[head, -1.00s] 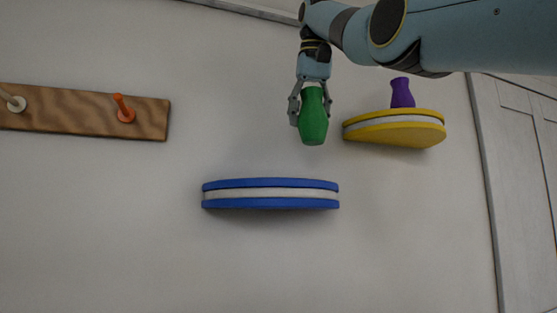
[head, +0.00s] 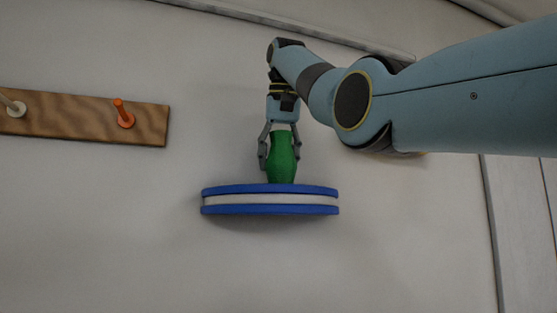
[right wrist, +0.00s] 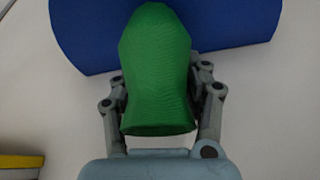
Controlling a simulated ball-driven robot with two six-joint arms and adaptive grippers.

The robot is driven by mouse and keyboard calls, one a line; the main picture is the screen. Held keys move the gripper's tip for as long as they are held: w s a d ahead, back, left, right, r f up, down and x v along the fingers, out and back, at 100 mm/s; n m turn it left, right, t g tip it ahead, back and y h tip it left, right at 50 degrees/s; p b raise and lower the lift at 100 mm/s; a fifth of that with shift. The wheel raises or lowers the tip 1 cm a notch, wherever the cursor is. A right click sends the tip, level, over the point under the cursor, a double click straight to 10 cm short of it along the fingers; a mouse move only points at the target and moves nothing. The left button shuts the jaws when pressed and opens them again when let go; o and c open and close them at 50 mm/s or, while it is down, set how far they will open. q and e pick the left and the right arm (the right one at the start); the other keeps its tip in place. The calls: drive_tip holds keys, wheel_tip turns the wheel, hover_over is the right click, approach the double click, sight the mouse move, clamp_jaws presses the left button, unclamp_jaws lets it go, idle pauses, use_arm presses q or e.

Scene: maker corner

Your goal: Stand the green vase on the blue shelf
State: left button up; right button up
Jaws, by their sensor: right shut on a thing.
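The green vase (head: 281,160) is upright in the head view, at the blue shelf (head: 270,210) on the wall. Its lower end meets the shelf's top edge in the picture; I cannot tell whether it touches the shelf. My right gripper (head: 280,150) is shut on the vase from above, with a finger on each side. In the right wrist view the vase (right wrist: 157,75) sits between the fingers, with the blue shelf (right wrist: 85,35) behind it. My left gripper is not in view.
A wooden peg board (head: 80,118) with an orange peg (head: 123,114) is on the wall at left. A yellow shelf (right wrist: 20,162) shows at the lower left of the right wrist view. My right arm covers its place in the head view.

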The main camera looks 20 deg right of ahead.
sight(283, 154)
drive_tip(key=shift+f, duration=0.1)
drive_tip(key=o, duration=1.1)
drive_tip(key=shift+o, duration=0.2)
drive_tip(key=b+v, duration=0.1)
drive_tip(key=v, duration=0.2)
drive_tip(key=shift+w, duration=0.1)
drive_tip(key=p+v, duration=0.1)
drive_tip(key=v, duration=0.8)
drive_tip(key=shift+p, duration=0.3)
